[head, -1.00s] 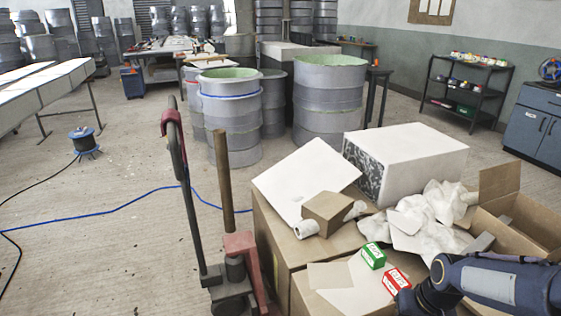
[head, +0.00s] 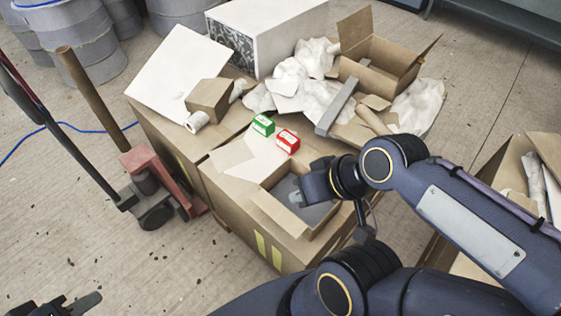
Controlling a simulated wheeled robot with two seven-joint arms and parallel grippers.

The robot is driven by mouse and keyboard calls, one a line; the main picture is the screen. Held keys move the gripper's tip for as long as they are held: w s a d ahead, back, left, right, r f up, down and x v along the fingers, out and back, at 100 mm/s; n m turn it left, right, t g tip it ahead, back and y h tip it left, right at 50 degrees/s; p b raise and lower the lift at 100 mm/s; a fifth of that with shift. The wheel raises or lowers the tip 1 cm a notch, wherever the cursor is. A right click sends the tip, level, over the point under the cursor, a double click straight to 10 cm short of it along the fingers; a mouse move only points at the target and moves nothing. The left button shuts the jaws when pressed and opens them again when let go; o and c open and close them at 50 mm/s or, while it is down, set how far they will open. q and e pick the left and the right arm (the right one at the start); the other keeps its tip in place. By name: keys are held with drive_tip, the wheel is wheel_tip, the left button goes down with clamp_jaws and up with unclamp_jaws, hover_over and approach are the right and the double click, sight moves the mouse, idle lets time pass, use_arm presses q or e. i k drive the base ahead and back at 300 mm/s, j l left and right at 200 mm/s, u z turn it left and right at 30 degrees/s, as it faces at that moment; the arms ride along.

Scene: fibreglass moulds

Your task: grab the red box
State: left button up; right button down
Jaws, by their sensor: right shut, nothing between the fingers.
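The small red box (head: 288,141) with a white label sits on the cardboard at the back edge of an open carton (head: 262,222). A similar green box (head: 263,125) stands just to its upper left, a small gap apart. My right gripper (head: 297,198) is shut and empty, over the open carton, below the red box in the picture and apart from it. My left gripper (head: 82,303) shows only partly at the bottom left corner, far from the boxes; its jaws are not clear.
A grey bar (head: 336,106), crumpled white paper (head: 300,72) and an open box (head: 385,58) lie to the right of the red box. A small brown box (head: 208,100) and a white roll (head: 197,122) are on the left. A pallet jack (head: 150,180) stands left of the cartons.

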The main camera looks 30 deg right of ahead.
sight(289, 142)
drive_tip(key=i+j+z, duration=0.15)
drive_tip(key=j, duration=0.2)
drive_tip(key=i+j+z, duration=0.3)
drive_tip(key=i, duration=0.15)
drive_tip(key=i+j+z, duration=0.3)
drive_tip(key=i+j, duration=0.15)
